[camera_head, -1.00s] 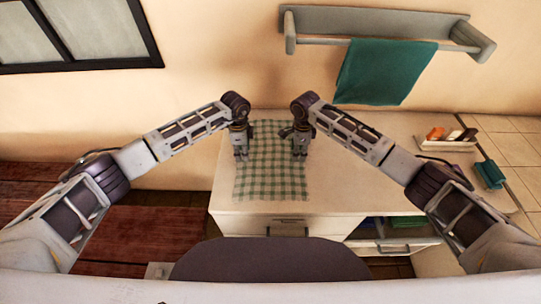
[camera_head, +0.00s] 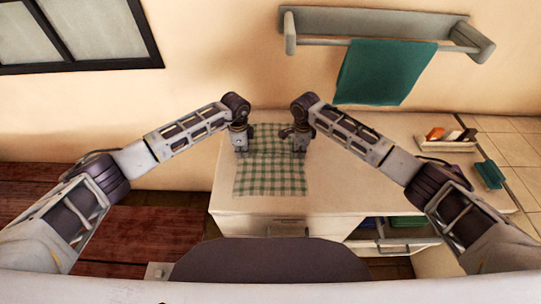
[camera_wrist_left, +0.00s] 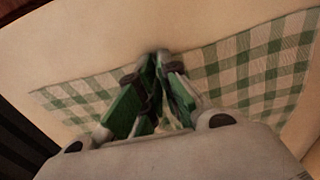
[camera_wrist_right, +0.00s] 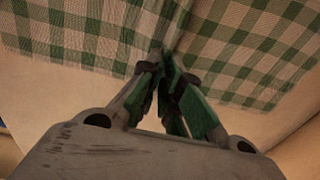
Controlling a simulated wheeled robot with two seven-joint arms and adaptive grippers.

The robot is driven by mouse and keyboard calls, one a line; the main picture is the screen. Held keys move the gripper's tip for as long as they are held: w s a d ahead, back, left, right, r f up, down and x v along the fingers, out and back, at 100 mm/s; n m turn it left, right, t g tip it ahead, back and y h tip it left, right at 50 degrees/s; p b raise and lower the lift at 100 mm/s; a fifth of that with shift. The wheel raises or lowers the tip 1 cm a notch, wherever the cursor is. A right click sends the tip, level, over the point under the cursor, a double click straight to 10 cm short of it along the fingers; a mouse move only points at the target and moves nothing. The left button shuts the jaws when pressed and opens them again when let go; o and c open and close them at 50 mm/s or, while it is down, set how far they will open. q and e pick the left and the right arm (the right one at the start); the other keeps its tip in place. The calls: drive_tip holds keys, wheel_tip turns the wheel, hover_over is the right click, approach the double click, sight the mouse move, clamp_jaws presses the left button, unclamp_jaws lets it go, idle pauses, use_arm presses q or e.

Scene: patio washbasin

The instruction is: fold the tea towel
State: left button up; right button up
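The green-and-white checked tea towel (camera_head: 270,178) lies on the pale countertop, its near part spread fairly flat. A crease line crosses it between my grippers. My left gripper (camera_head: 241,154) is at the towel's left edge and my right gripper (camera_head: 299,154) at its right edge, both about midway along its length. In the left wrist view the green-padded fingertips (camera_wrist_left: 157,60) meet on the towel's edge (camera_wrist_left: 220,70). In the right wrist view the fingertips (camera_wrist_right: 168,62) also meet, and the cloth (camera_wrist_right: 215,45) is creased at them. The pinched cloth is partly hidden by the fingers.
A teal towel (camera_head: 385,72) hangs from the wall rail (camera_head: 370,43) above. A small tray with several items (camera_head: 447,145) and a teal object (camera_head: 489,175) stand at the counter's right. The countertop (camera_head: 350,185) right of the tea towel is clear.

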use_arm(q)
drive_tip(key=shift+a, duration=0.1)
clamp_jaws()
use_arm(e)
drive_tip(key=shift+d, duration=0.1)
clamp_jaws()
